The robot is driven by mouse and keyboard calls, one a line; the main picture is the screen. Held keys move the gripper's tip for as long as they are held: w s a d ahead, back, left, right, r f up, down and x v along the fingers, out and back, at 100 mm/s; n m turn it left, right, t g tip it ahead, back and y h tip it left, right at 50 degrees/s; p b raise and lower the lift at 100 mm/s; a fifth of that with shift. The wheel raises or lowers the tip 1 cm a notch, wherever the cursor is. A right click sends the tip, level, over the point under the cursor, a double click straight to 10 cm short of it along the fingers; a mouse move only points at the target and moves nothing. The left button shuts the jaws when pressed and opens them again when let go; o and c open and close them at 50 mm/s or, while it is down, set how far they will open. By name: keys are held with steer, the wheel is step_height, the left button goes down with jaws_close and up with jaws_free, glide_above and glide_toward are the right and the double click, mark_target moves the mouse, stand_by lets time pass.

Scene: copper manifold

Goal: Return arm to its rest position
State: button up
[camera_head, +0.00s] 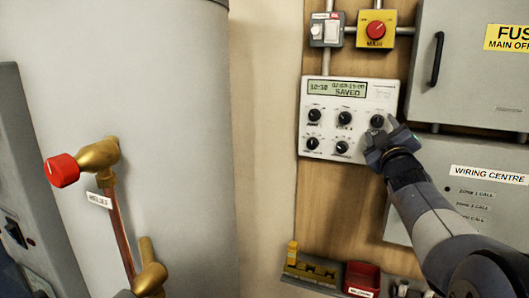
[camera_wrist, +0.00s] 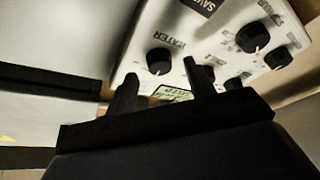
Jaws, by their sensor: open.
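My gripper (camera_head: 385,138) is at the lower right corner of a white control panel (camera_head: 320,100), with my arm reaching in from the lower right. In the wrist view my gripper (camera_wrist: 163,82) shows two dark, parted fingers with nothing held between them. A black knob (camera_wrist: 159,61) is just beyond the fingertips; I cannot tell whether they touch it. The panel's display (camera_head: 337,88) reads "SAVED" in its lower line. Several black knobs sit below the display.
A grey cabinet (camera_head: 470,75) with a black handle is right of the panel, above a wiring centre box (camera_head: 440,185). A red-knobbed switch (camera_head: 376,30) is above. A red bin (camera_head: 362,278) is below. A grey cylinder (camera_head: 175,120) with a red-capped brass valve (camera_head: 98,155) stands left.

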steer(key=shift+p+x, duration=0.3)
steer(key=shift+x, duration=0.75)
steer(key=shift+s+f+b, duration=0.1)
steer(key=shift+f+b, duration=0.05)
steer(key=shift+b, duration=0.2)
